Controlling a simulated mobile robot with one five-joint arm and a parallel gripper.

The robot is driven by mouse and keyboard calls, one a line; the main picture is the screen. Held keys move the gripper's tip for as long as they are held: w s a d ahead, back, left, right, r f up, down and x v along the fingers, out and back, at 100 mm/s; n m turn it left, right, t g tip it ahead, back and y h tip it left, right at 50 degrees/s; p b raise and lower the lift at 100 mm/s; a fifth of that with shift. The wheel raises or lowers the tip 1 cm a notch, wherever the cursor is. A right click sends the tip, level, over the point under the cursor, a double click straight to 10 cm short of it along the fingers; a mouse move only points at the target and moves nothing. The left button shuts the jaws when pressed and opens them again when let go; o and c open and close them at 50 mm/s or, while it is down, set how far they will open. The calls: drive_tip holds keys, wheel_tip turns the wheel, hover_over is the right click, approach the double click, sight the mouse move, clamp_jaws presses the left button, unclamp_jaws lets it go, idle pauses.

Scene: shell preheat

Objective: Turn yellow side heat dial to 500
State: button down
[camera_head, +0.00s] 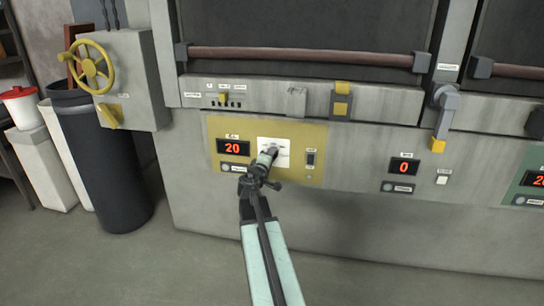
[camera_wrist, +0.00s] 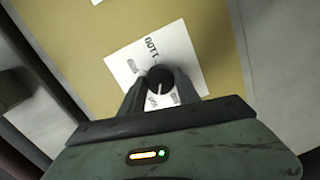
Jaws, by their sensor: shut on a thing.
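The yellow side panel (camera_head: 304,160) is on the front of a grey furnace. Its red display (camera_head: 233,149) reads 20. The heat dial (camera_wrist: 161,77) is a black round knob with a pale pointer line, on a white card (camera_wrist: 125,65) with printed numbers, one of them 1100. The pointer line points toward the lower part of the card in the wrist view. My gripper (camera_wrist: 158,95) is shut on the dial, its fingers on either side of the knob.
A small black switch (camera_head: 311,158) is right of the card. A middle display (camera_head: 404,167) reads 0, and a green panel (camera_head: 529,180) is at the far right. A yellow handwheel (camera_head: 91,67) and dark bin (camera_head: 105,165) are at left. The floor in front is clear.

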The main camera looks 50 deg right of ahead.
drive_tip(key=shift+m, duration=0.4)
drive_tip(key=c, duration=0.9)
unclamp_jaws()
drive_tip(key=v, duration=0.8)
drive_tip(key=shift+p, duration=0.4)
drive_tip(key=shift+d, duration=0.1)
